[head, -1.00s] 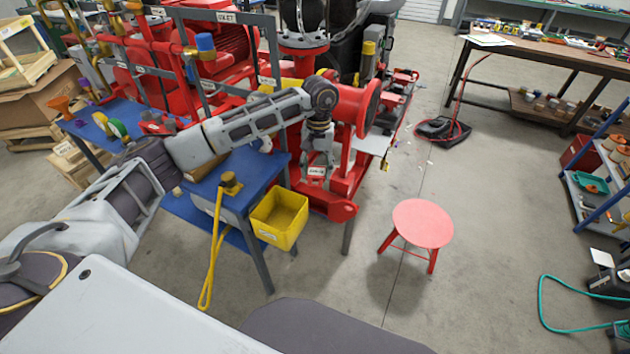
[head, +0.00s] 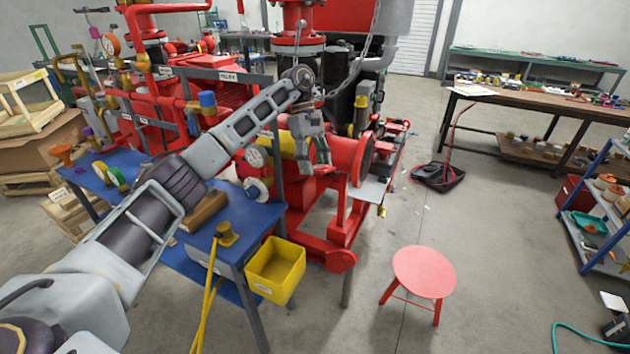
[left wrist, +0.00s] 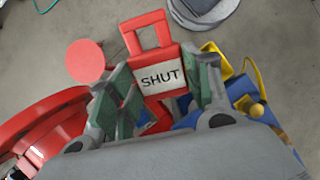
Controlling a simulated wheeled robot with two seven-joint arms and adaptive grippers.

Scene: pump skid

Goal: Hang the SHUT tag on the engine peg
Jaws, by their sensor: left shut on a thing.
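The SHUT tag (left wrist: 162,76) is a red tag with a square loop at its top and a white label reading SHUT. My left gripper (left wrist: 160,92) is shut on it, one finger on each side, with the loop sticking out beyond the fingertips. In the head view my left gripper (head: 318,168) hangs in front of the red pump skid, beside a round red housing (head: 364,160); only a little red of the tag shows there. I cannot make out the engine peg in either view. My right gripper is not in view.
A blue bench (head: 245,222) stands left of the gripper, with a yellow bin (head: 276,270) at its front. A red stool (head: 424,272) stands on the floor at right. A grey post and hanging chain are close to my left arm. The floor around the stool is clear.

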